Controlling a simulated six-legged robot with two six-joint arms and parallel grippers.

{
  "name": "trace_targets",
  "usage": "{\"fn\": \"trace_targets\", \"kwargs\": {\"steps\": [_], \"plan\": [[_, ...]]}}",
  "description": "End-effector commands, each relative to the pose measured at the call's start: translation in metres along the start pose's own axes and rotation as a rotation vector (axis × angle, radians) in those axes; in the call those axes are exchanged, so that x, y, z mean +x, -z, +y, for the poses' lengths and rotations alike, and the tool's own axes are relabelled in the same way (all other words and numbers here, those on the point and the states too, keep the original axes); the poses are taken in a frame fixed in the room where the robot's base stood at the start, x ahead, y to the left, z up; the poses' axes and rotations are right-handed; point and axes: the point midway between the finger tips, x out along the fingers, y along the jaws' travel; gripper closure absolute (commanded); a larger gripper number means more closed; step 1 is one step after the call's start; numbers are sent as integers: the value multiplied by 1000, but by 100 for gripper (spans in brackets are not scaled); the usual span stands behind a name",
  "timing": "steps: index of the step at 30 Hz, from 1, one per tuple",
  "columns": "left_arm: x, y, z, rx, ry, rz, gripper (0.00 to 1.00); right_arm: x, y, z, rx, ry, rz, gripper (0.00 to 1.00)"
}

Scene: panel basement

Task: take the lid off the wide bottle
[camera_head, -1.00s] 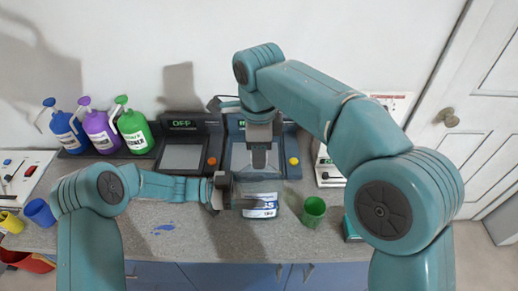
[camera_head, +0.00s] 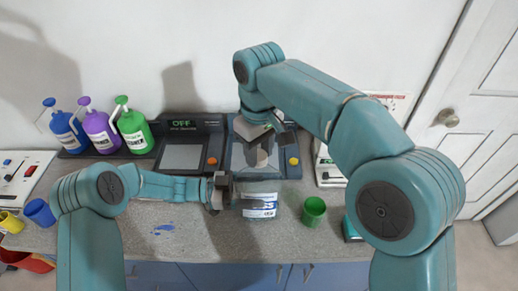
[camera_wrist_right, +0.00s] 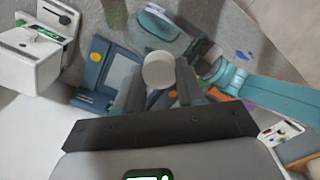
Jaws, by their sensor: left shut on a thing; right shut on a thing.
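The wide bottle (camera_head: 260,211), clear with a white and blue label, stands on the counter; it also shows in the right wrist view (camera_wrist_right: 163,32). My left gripper (camera_head: 229,193) is shut on it from the left side. My right gripper (camera_head: 264,148) is above and behind the bottle, over the right dark device. In the right wrist view its fingers (camera_wrist_right: 160,90) are shut on a pale round lid (camera_wrist_right: 158,69). The lid appears apart from the bottle.
A device reading OFF (camera_head: 182,156) and a similar one (camera_head: 240,158) stand behind. Blue, purple (camera_head: 100,130) and green pump bottles stand at back left. A green cup (camera_head: 314,209) is close right of the bottle. A blue cup (camera_head: 40,212) is far left.

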Motion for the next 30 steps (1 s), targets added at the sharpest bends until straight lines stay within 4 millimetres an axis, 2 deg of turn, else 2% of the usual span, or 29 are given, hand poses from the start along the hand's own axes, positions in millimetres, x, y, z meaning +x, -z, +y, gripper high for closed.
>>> {"fn": "trace_targets", "kwargs": {"steps": [3,21,27,30], "plan": [[1,-1,1,0,-4,-1,100,0,0,0,-322,0,2,98],[1,-1,1,-3,-2,-1,100,-1,-1,1,-1967,1,-4,98],[0,-1,1,-4,-1,0,100,-2,0,2,-2346,1,-6,98],[0,-1,0,-3,-1,0,100,-2,0,2,-2412,1,-6,98]]}}
